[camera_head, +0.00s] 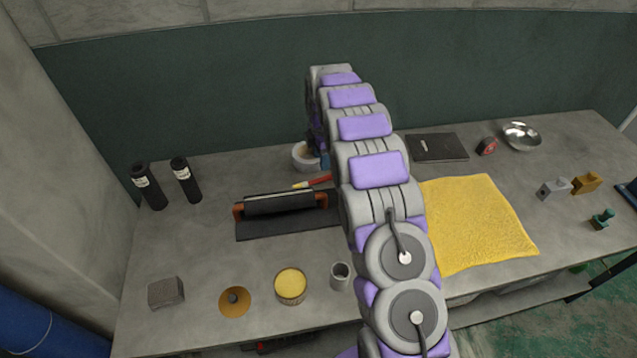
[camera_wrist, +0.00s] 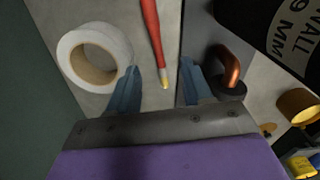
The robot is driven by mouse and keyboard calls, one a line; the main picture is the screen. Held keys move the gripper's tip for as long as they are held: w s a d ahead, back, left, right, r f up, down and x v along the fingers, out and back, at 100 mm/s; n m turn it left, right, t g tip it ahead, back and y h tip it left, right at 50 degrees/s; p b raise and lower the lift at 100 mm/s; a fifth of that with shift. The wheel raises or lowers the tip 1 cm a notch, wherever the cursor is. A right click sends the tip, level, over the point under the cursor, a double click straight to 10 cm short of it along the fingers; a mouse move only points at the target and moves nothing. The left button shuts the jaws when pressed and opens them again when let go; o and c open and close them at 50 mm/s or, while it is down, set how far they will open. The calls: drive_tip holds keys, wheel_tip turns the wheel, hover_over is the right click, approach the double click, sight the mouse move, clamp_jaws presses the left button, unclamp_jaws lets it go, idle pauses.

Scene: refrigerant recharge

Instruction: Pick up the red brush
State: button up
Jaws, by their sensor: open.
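The red brush (camera_wrist: 152,35) lies on the grey table between the fingers of my open gripper (camera_wrist: 162,88) in the wrist view. Its red handle runs toward the top edge and its pale yellow tip points down at my palm. The fingers are apart from it on both sides. In the head view the brush (camera_head: 316,181) shows only partly, behind the black rolled piece and beside my arm, which hides the rest. My gripper is mostly hidden behind my arm there.
A white tape roll (camera_wrist: 95,57) stands close to the left finger. A copper-coloured handle (camera_wrist: 229,68) and black roll (camera_wrist: 270,25) are close on the right. A yellow cloth (camera_head: 475,220) lies right of my arm.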

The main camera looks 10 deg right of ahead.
sight(318, 179)
drive_tip(key=f, duration=0.3)
drive_tip(key=shift+d+f+b, duration=0.2)
drive_tip(key=shift+d+b, duration=0.15)
drive_tip(key=shift+d, duration=0.05)
drive_tip(key=shift+f, duration=0.3)
drive_tip(key=shift+a+f, duration=0.15)
drive_tip(key=shift+a, duration=0.15)
drive_tip(key=a+f, duration=0.1)
drive_tip(key=a+f+b, duration=0.1)
drive_tip(key=f, duration=0.1)
drive_tip(key=shift+w, duration=0.2)
drive_tip(key=shift+d+f+b, duration=0.3)
drive_tip(key=shift+f+b, duration=0.2)
drive_tip(key=shift+f, duration=0.45)
drive_tip(key=shift+d, duration=0.35)
drive_tip(key=shift+c, duration=0.2)
drive_tip(key=shift+a, duration=0.5)
drive_tip(key=c, duration=0.7)
drive_tip(key=shift+d, duration=0.1)
clamp_jaws()
drive_tip(key=shift+d, duration=0.25)
